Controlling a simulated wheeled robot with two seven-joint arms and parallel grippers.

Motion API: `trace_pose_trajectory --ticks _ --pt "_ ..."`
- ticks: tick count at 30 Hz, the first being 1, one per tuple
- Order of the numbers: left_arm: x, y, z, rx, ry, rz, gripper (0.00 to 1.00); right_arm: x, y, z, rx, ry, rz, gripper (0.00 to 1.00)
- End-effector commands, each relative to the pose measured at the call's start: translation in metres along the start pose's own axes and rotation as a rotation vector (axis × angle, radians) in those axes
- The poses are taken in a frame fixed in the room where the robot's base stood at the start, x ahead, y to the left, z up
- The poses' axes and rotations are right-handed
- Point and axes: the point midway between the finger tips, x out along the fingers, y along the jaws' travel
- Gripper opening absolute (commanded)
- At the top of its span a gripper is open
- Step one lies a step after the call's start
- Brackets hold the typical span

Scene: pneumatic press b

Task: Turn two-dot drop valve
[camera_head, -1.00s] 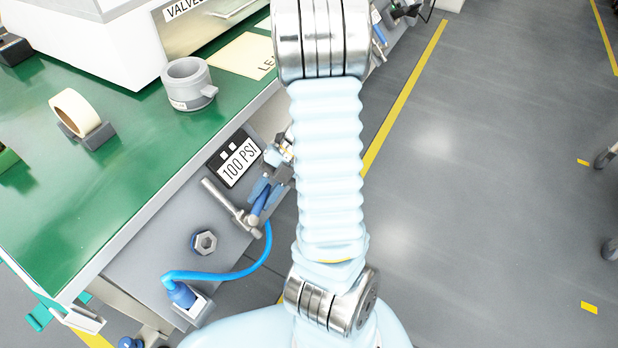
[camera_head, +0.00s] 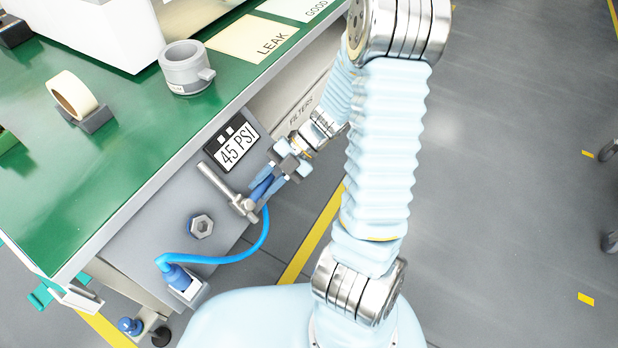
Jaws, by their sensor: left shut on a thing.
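The drop valve (camera_head: 243,206) is a metal fitting with a grey pipe on the front face of the green-topped bench. Above it is a black plate (camera_head: 231,142) with two white squares and a white label reading "45 PSI". A blue valve handle (camera_head: 261,189) points up and right from the fitting. My left gripper (camera_head: 268,180) is shut on this blue handle, with its pale blue fingers on either side. The fingers partly hide the handle. My right gripper is not in view.
A blue hose (camera_head: 252,246) loops below the valve to a blue connector (camera_head: 178,277). A hex fitting (camera_head: 200,225) sits on the bench front. A grey ring-shaped part (camera_head: 186,68) and tape roll (camera_head: 73,94) stand on top.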

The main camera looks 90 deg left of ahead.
Motion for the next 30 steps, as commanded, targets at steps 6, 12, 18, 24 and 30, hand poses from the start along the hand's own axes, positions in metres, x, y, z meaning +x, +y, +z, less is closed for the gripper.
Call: trace_pose_trajectory --ticks 6,12,18,24,30 --pt "-0.001 0.000 0.001 0.000 -0.004 -0.001 0.47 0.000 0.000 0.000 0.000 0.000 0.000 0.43" --pt "0.000 0.000 0.001 0.000 -0.002 0.000 0.47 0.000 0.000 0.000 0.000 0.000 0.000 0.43" --pt "-0.016 0.000 0.001 0.000 -0.006 0.000 0.47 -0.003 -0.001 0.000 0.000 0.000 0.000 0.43" --pt "-0.063 0.001 0.000 0.000 -0.008 -0.001 0.47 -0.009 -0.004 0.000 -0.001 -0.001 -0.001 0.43" --pt "-0.108 0.000 0.001 0.000 -0.007 0.000 0.47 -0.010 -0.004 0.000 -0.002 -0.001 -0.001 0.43"
